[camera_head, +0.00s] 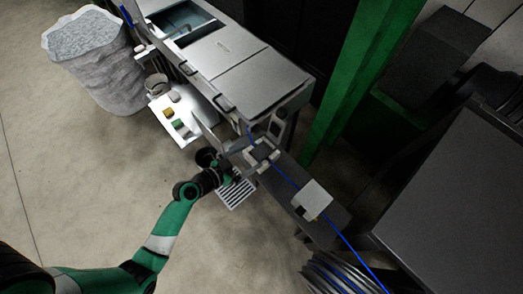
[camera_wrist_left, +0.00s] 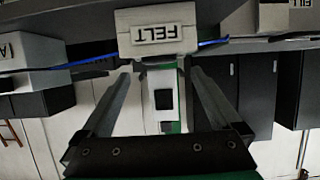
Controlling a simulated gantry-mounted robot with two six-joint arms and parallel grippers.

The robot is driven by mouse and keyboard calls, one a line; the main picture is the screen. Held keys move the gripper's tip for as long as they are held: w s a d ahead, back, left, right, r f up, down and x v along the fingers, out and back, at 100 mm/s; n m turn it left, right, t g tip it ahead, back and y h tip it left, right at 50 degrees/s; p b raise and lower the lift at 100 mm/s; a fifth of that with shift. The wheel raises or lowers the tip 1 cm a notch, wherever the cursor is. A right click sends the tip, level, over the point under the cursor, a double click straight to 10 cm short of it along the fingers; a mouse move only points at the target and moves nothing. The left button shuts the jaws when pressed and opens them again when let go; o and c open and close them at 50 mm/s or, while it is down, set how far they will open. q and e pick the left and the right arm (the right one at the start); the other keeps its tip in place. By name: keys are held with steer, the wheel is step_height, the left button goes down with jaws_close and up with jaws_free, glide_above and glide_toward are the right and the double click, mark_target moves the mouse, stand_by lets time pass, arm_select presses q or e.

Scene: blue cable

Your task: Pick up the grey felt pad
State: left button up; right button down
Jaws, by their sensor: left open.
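In the left wrist view, a light block (camera_wrist_left: 155,35) carries the label FELT, which appears upside down. Below it, a pale part with a dark square (camera_wrist_left: 163,99) shows between the fingers; I cannot tell whether this is the felt pad. My left gripper (camera_wrist_left: 160,85) is open, with nothing visibly clamped. In the head view the left gripper (camera_head: 236,172) is beside the small fixture (camera_head: 262,154) at the end of the bench, and its fingertips are hard to make out. The felt pad itself is not clearly identifiable. My right gripper is not in view.
A slotted tray (camera_head: 236,194) lies below the gripper. A white tray (camera_head: 188,137) holds small coloured pieces.

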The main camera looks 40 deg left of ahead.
mark_target(259, 152)
arm_select(q)
steer(key=x, duration=0.5)
steer(key=shift+w+f, duration=0.1)
steer(key=shift+f, duration=0.05)
steer(key=c, duration=1.4)
